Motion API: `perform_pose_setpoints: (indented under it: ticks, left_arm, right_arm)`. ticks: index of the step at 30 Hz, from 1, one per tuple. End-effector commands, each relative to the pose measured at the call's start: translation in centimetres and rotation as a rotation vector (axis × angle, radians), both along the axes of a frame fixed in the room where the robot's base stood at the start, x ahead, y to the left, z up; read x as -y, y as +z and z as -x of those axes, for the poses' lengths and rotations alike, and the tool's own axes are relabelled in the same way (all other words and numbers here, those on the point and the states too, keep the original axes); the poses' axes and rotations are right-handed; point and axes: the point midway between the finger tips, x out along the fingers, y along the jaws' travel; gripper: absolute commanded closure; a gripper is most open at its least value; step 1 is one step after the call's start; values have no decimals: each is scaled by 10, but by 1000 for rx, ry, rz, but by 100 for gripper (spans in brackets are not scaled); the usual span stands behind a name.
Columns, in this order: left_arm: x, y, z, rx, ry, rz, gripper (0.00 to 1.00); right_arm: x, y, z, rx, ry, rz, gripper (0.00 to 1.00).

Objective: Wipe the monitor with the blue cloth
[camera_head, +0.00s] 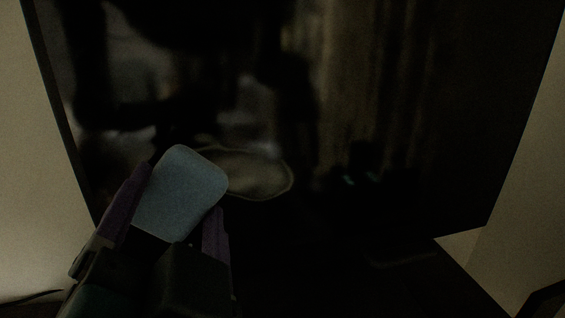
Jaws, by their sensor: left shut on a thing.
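The monitor (400,110) is a large dark glossy screen that fills most of the view, with blurred reflections in it. A pale oval smear (265,176) shows low on the screen, left of centre. My left gripper (174,215) is at the lower left, its purple fingers shut on the blue cloth (183,190), a flat pad with rounded corners. The cloth is in front of the screen and overlaps the left end of the smear in the picture. I cannot tell whether it touches the glass. My right gripper is not in view.
Below the monitor is a dark surface (400,275), hard to make out. Pale wall (28,200) shows at the left and right. A dark-framed object (546,302) is at the lower right corner. The space before the screen's right half looks clear.

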Motion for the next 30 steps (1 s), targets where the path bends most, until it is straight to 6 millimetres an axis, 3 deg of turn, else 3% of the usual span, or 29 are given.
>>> perform_pose_setpoints:
  ticks: [30]
  left_arm:
    - [-3, 0, -9, 0, 1, -1, 71]
  right_arm:
    - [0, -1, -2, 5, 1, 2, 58]
